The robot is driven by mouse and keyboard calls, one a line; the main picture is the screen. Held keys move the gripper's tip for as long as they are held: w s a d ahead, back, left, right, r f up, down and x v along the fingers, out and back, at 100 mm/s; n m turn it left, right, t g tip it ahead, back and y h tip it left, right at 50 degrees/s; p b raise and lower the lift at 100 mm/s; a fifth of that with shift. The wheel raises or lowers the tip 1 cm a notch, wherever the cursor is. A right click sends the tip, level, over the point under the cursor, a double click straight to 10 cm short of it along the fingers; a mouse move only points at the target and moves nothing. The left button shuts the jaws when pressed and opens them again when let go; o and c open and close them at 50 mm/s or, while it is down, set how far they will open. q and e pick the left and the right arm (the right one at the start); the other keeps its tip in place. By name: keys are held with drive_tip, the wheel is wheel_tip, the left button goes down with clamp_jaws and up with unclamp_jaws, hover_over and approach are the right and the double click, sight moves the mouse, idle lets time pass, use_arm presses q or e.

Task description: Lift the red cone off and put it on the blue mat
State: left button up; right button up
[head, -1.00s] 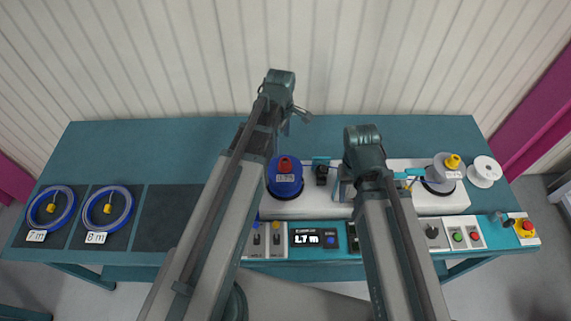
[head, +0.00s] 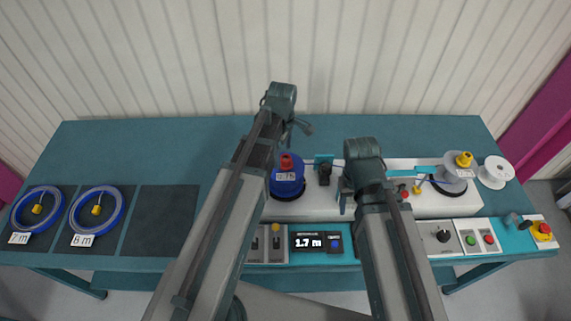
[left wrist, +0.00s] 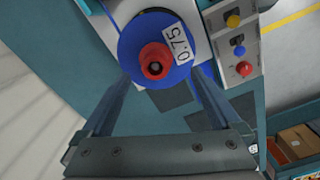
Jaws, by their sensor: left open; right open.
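The red cone (head: 286,161) sits on top of the blue reel (head: 287,183), which bears a 0.75 label. The left wrist view also shows the cone (left wrist: 155,62) from above, centred on the reel (left wrist: 133,38). My left gripper (head: 290,132) is open and empty, above and behind the cone in the head view. In the left wrist view its fingers (left wrist: 160,82) stand apart, on either side below the cone. My right gripper (head: 345,197) is open near the middle of the machine, its fingers partly hidden.
A long white machine (head: 320,207) carries the reel, with a control panel (head: 306,243) reading 1.7 m. A grey reel with a yellow cone (head: 464,159) and a white spool (head: 495,171) are at the right. Two blue cable rings (head: 97,212) lie left, beside an empty dark square (head: 160,220).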

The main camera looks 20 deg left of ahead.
sight(285, 159)
use_arm(q)
drive_tip(key=f+b, duration=0.3)
drive_tip(key=shift+w+d+f, duration=0.25)
drive_tip(key=shift+d+f, duration=0.15)
drive_tip(key=shift+f+b, duration=0.45)
drive_tip(key=shift+b, duration=0.05)
drive_tip(key=shift+r, duration=0.15)
drive_tip(key=shift+c, duration=0.3)
drive_tip(key=c, duration=1.4)
wheel_tip(285, 159, up, 10)
drive_tip(key=p, duration=1)
